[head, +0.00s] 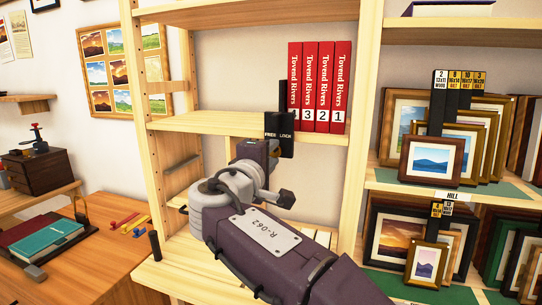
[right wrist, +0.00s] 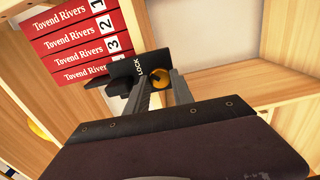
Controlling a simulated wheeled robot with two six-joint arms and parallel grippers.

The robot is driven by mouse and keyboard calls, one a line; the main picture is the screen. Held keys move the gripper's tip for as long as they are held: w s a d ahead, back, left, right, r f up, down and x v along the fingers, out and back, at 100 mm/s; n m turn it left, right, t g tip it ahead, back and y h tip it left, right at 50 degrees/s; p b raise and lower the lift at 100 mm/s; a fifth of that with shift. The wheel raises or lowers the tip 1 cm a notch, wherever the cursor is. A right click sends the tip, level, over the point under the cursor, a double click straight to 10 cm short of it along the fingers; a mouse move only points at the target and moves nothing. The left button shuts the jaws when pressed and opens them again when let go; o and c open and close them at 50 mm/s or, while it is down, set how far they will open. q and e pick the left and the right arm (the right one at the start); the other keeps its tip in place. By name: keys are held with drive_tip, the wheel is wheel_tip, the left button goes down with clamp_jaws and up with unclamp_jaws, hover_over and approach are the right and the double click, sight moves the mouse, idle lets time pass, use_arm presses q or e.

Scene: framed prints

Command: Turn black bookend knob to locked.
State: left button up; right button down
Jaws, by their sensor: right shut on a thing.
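The black bookend (head: 280,130) stands on the wooden shelf, at the left end of a row of red books (head: 325,88). White FREE and LOCK marks show on its front block in the head view. In the right wrist view the bookend (right wrist: 128,75) shows the LOCK mark, with a round brass-coloured knob (right wrist: 182,91) beside it. My right gripper (right wrist: 163,86) is shut on the knob; its fingers partly cover it. In the head view my right wrist (head: 258,160) hides the knob and fingertips just below the block. My left gripper is not in view.
The books carry numbers and the title Tovend Rivers. Framed prints (head: 431,159) stand on the shelves to the right. A shelf upright (head: 366,100) lies between them and the bookend. A workbench (head: 95,262) with teal and red books is at the left. The shelf left of the bookend is clear.

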drive_tip(key=c, duration=1.1)
unclamp_jaws()
drive_tip(key=v, duration=0.9)
